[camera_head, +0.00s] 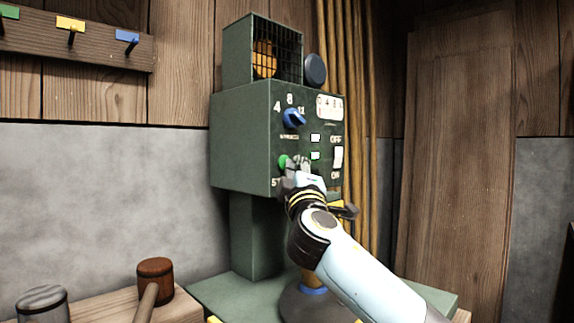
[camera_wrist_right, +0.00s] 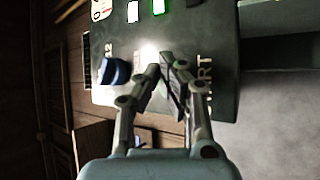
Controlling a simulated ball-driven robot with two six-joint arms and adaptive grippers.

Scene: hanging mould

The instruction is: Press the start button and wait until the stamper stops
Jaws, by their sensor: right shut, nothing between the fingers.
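The green stamping machine (camera_head: 240,140) stands in the middle of the head view. Its green start button (camera_head: 283,161) shows at the lower left of the panel, just left of my right gripper (camera_head: 292,170). In the right wrist view my right gripper (camera_wrist_right: 168,72) is shut and empty, its tips in front of the panel beside the START lettering (camera_wrist_right: 205,88). The button is not visible there, and I cannot tell whether the tips touch it. Below the machine head, a grey rounded part with a blue ring (camera_head: 313,291) is partly behind my arm. My left gripper is not in view.
The panel carries a blue dial (camera_head: 293,118), a counter plate (camera_head: 329,107), an ON/OFF switch (camera_head: 338,157) and two lit indicators. A wooden mallet (camera_head: 155,280) and a grey cylinder (camera_head: 42,302) are at lower left. Coloured-tag hooks (camera_head: 72,30) hang upper left.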

